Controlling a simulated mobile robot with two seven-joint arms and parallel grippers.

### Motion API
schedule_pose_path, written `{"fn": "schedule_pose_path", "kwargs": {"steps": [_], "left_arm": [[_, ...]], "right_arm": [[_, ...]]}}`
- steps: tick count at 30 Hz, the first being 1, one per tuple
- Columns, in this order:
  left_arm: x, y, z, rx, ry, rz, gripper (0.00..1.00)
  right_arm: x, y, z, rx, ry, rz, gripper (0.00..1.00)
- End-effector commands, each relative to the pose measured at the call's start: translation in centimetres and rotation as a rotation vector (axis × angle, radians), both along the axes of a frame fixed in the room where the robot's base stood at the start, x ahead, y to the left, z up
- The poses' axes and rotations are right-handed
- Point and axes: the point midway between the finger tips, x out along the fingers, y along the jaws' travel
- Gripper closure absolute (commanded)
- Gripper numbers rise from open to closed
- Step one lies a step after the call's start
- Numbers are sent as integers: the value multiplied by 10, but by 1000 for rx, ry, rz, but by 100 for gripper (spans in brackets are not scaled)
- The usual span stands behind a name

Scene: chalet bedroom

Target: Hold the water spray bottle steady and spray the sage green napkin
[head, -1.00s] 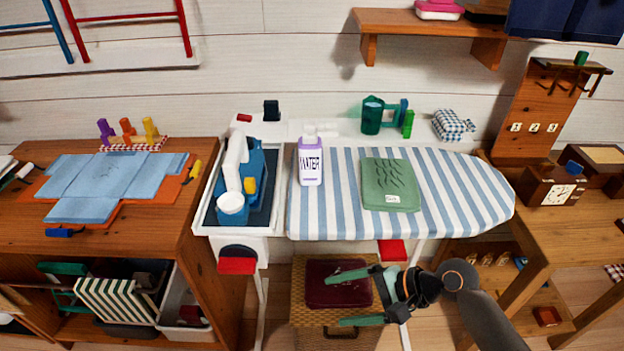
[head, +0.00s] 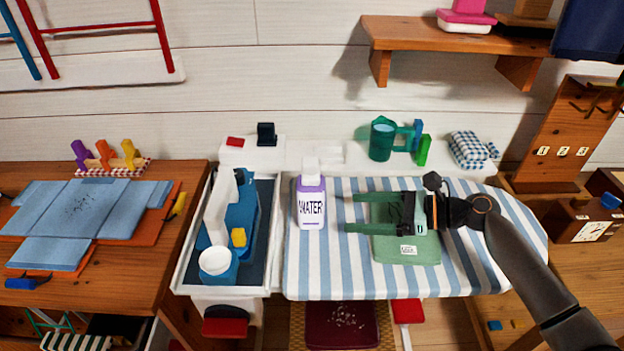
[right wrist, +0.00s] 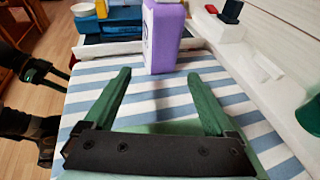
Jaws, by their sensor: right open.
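The water spray bottle (head: 311,203), white and purple with a WATER label, stands upright on the left part of the striped ironing board (head: 320,278). It also shows in the right wrist view (right wrist: 163,38), ahead of the open fingers. The sage green napkin (head: 405,250) lies folded on the board, partly hidden under my right gripper. My right gripper (head: 350,212) is open and empty above the board, its green fingers pointing left toward the bottle and apart from it. At the left of the right wrist view, my left gripper (right wrist: 60,80) shows only in part.
A white tray (head: 181,262) left of the board holds a blue iron (head: 245,205) and a small blue cup with white contents (head: 217,264). A green mug (head: 382,139) and a checked cloth bundle (head: 468,148) stand behind the board. A wooden shelf (head: 440,38) overhangs the back.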

Motion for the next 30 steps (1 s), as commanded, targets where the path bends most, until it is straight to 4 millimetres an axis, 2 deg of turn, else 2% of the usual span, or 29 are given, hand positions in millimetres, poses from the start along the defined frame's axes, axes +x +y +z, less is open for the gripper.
{"fn": "schedule_pose_path", "kwargs": {"steps": [5, 9, 15, 16, 18, 21, 30], "left_arm": [[-8, -1, -14, 0, 21, -1, 50], [-10, -7, -28, -7, 34, -12, 50], [-2, -22, -39, -26, 31, -39, 50], [1, -24, -39, -28, 26, -43, 50], [7, -27, -21, -31, 16, -50, 50], [10, -26, -15, -32, 0, -47, 50], [4, -17, -22, -17, 15, -34, 50]], "right_arm": [[2, 9, -6, -1, -2, 3, 10], [7, 26, -13, 1, -4, 4, 10], [16, 53, -23, 0, -4, 4, 10], [17, 57, -24, 0, -4, 3, 10], [20, 66, -18, 2, 1, 2, 10], [23, 77, -22, 1, 0, 2, 10], [28, 91, -30, -1, -1, 2, 10]]}}
